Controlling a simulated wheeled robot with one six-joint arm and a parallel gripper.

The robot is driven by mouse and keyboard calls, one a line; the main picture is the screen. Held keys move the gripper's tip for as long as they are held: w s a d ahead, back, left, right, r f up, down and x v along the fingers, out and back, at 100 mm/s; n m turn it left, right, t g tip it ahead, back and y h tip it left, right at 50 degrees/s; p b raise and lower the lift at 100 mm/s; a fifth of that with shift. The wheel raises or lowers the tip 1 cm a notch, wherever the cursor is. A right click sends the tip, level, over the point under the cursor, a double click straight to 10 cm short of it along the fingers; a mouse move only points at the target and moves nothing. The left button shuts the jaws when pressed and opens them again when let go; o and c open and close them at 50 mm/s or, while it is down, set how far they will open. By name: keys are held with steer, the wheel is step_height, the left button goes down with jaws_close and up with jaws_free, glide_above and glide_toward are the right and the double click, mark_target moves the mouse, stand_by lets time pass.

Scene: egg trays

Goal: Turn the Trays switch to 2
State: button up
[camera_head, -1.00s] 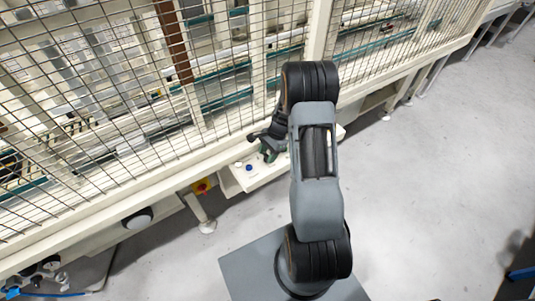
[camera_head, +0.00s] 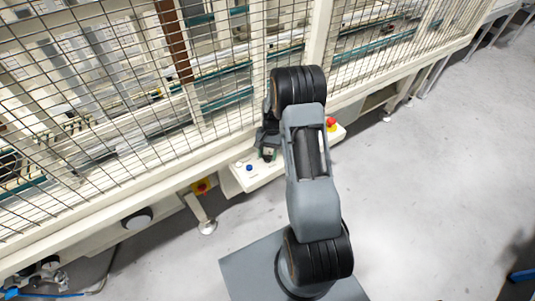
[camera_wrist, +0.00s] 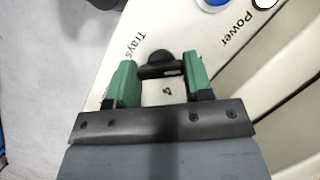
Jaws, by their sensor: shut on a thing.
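The Trays switch (camera_wrist: 160,66) is a black rotary knob on a cream control panel (camera_wrist: 110,72), with the printed word Trays beside it in the wrist view. My gripper (camera_wrist: 160,82) has two green fingers, one on each side of the knob, and it is shut on the knob. A small printed digit shows on the panel between the fingers, but I cannot read it surely. In the head view my gripper (camera_head: 267,153) is at the panel (camera_head: 258,178), and my arm hides much of it and the knob.
A blue button (camera_head: 249,168) is left of my gripper on the panel. A red emergency button (camera_head: 331,124) is at the panel's right end. A wire mesh fence (camera_head: 110,120) stands behind the panel. The grey floor (camera_head: 430,180) at right is clear.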

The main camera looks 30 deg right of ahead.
steer(key=shift+n, duration=0.3)
steer(key=o, duration=0.9)
steer(key=shift+r, duration=0.3)
step_height(320, 180, up, 2)
steer(key=shift+r, duration=0.1)
steer(key=s+a+r, duration=0.1)
steer(key=s+r, duration=0.2)
steer(key=s, duration=0.1)
steer(key=s+a+r, duration=0.1)
steer(key=s+r, duration=0.2)
steer(key=s, duration=0.2)
steer(key=s+a+r, duration=0.1)
steer(key=s+r, duration=0.3)
steer(key=shift+s+r, duration=0.1)
steer(key=shift+s, duration=0.3)
steer(key=shift+w+d, duration=0.1)
